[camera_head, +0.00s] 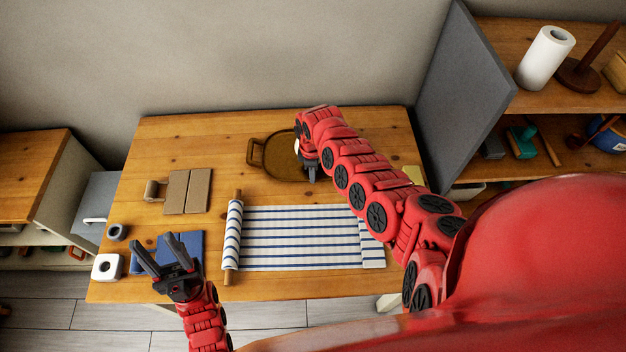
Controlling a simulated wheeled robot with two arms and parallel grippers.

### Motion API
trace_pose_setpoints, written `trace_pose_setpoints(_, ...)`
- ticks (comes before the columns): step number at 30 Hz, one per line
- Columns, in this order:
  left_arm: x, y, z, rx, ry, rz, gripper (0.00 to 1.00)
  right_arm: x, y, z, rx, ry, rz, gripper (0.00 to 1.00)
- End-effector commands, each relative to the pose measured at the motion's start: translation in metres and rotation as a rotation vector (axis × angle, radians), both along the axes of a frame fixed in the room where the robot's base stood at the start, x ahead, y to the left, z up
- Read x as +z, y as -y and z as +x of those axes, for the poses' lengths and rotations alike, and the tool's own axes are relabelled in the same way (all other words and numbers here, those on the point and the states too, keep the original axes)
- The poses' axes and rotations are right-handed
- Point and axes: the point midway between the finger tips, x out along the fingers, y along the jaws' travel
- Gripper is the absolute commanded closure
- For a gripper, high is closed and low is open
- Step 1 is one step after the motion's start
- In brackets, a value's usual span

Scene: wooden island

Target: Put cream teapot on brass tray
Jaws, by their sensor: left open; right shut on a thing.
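The brass tray (272,168) is a brown, shallow tray with a handle on its left, lying at the back middle of the wooden island. My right arm reaches over its right side. My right gripper (309,172) is over the right part of the tray and shut on the cream teapot (297,147). Only a small pale patch of the teapot shows; my arm hides the rest, and I cannot tell whether it touches the tray. My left gripper (162,261) is open and empty over the front left of the island.
A blue-striped cloth roll (300,238) lies partly unrolled at the front middle. Brown boards (186,191) lie at the left, near a blue cloth (190,245), a white block (107,267) and a dark ring (117,232). A grey panel (462,85) stands at the right. The back left is clear.

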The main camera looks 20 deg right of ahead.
Motion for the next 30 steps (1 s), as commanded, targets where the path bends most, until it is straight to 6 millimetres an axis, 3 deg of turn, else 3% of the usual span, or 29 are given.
trace_pose_setpoints(6, -0.006, 0.0, 0.0, 0.0, 0.0, 0.0, 0.5, -0.029, -0.001, -0.003, 0.003, -0.006, -0.001, 1.0)
trace_pose_setpoints(18, -0.008, 0.0, 0.0, 0.0, 0.0, 0.0, 0.5, -0.033, -0.001, -0.003, 0.002, -0.005, 0.0, 1.0)
trace_pose_setpoints(19, -0.008, 0.0, 0.0, 0.0, 0.0, 0.0, 0.5, -0.033, -0.001, -0.003, 0.001, -0.005, 0.0, 0.74)
trace_pose_setpoints(23, -0.007, 0.0, 0.0, 0.0, 0.0, 0.0, 0.5, -0.032, -0.001, -0.003, 0.001, -0.005, 0.0, 0.51)
trace_pose_setpoints(30, -0.007, 0.0, 0.0, 0.0, 0.0, 0.0, 0.5, -0.032, -0.001, -0.003, 0.001, -0.006, 0.001, 0.48)
